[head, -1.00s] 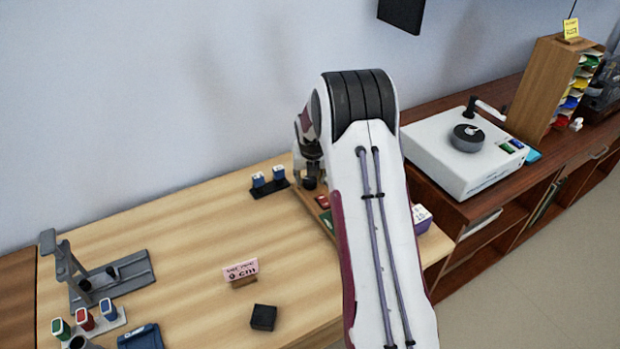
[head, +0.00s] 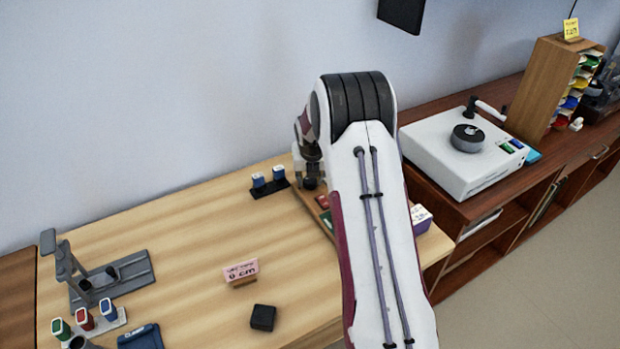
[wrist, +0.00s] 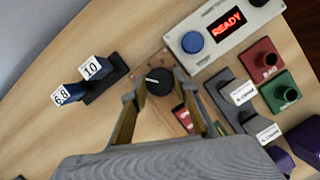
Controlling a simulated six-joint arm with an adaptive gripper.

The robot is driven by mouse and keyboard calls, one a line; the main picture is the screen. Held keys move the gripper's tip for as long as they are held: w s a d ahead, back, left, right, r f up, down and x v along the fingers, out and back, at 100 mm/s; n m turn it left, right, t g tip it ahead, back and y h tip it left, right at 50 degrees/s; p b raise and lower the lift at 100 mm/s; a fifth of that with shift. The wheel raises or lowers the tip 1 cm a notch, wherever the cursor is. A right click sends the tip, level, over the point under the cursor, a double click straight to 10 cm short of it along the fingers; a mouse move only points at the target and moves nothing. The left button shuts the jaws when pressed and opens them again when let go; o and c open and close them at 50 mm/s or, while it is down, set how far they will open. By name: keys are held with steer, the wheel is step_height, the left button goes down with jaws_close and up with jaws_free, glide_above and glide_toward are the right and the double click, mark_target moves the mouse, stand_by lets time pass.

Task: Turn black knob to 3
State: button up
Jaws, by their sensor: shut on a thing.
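The black knob (wrist: 158,82) is round, with a white pointer line toward the left in the wrist view. In the head view my arm hides the knob, and only part of the gripper (head: 310,172) shows beside the arm.
Blocks marked 6.8 (wrist: 67,94) and 10 (wrist: 95,68) stand on a black holder left of the knob. A box with a READY display (wrist: 227,24) and a blue button is to the upper right.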

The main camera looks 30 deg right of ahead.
steer(key=shift+a+m+h, duration=0.1)
steer(key=shift+m+h, duration=0.2)
steer(key=shift+m, duration=0.7)
steer(key=shift+w+m+g+h, duration=0.1)
steer(key=shift+m+g+h, duration=0.3)
steer(key=shift+m, duration=0.75)
steer(key=shift+m+g+h, duration=0.2)
steer(key=shift+m+g, duration=0.3)
steer(key=shift+m, duration=0.65)
steer(key=shift+w+a+m+g+h, duration=0.15)
steer(key=shift+m+g, duration=0.4)
steer(key=shift+m, duration=0.9)
steer(key=shift+s+d+m+g+h, duration=0.15)
steer(key=shift+m+g, duration=0.4)
steer(key=shift+m, duration=0.9)
steer(key=shift+w+a, duration=0.1)
steer(key=o, duration=0.8)
steer(key=shift+n, duration=0.3)
